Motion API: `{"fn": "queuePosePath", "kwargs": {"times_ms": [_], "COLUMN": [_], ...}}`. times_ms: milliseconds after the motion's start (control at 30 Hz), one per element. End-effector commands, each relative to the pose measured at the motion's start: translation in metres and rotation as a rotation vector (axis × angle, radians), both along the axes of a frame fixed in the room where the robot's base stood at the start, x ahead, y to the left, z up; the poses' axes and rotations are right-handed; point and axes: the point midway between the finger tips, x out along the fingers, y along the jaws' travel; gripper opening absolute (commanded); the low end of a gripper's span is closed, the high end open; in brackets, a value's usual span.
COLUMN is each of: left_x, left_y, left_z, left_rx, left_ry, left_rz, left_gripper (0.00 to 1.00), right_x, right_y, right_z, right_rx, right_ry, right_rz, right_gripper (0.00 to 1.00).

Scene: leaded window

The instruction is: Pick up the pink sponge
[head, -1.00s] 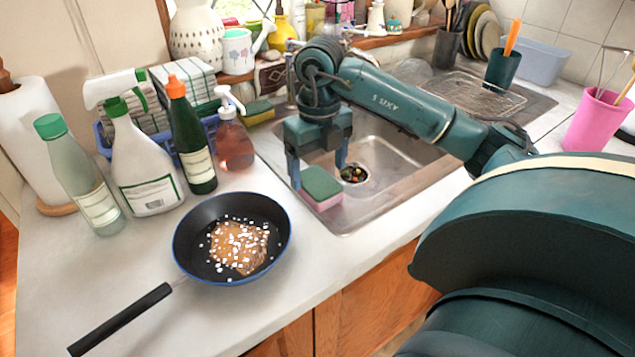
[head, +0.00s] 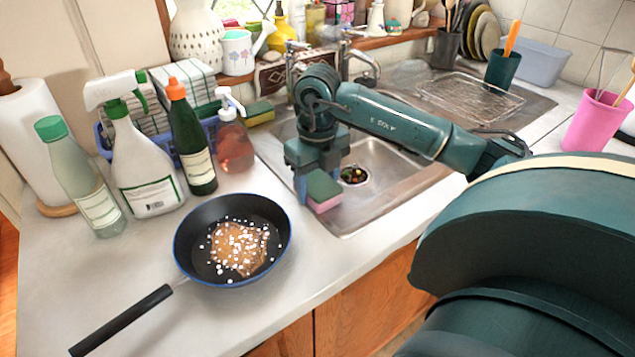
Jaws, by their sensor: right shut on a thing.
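The pink sponge (head: 325,204) has a green top layer and a pink lower layer. It is at the near left edge of the sink (head: 385,165). My right gripper (head: 318,182) reaches down over it and is shut on it, one finger showing at its left side; the other finger is mostly hidden. I cannot tell whether the sponge still touches the sink rim. My left gripper is not in view.
A frying pan (head: 205,215) with food stands on the counter at left front. Several bottles (head: 145,165) and a yellow-green sponge (head: 258,113) stand behind it. A wire rack (head: 470,98) and a pink cup (head: 594,120) are at right.

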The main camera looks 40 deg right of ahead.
Motion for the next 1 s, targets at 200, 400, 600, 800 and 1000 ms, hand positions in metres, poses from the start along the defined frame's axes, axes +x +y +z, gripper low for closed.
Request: {"fn": "queuePosePath", "kwargs": {"times_ms": [200, 400, 600, 800, 1000], "left_x": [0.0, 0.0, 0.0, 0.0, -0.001], "left_y": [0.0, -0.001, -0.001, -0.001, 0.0], "left_z": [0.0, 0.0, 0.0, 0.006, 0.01], "left_rx": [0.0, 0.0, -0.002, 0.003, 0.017], "left_ry": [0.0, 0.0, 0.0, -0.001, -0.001], "left_rz": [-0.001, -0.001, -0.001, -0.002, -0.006], "left_gripper": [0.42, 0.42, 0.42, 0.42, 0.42], "right_x": [0.0, 0.001, 0.002, 0.001, 0.0], "right_y": [0.0, 0.0, 0.0, 0.0, 0.0], "right_z": [0.0, 0.007, 0.043, 0.084, 0.1], "right_rx": [0.0, 0.0, 0.001, -0.002, 0.0], "right_ry": [0.0, -0.002, -0.007, -0.005, -0.001], "right_rz": [0.0, 0.0, 0.0, 0.0, -0.001], "right_gripper": [0.31, 0.31, 0.31, 0.31, 0.31]}}
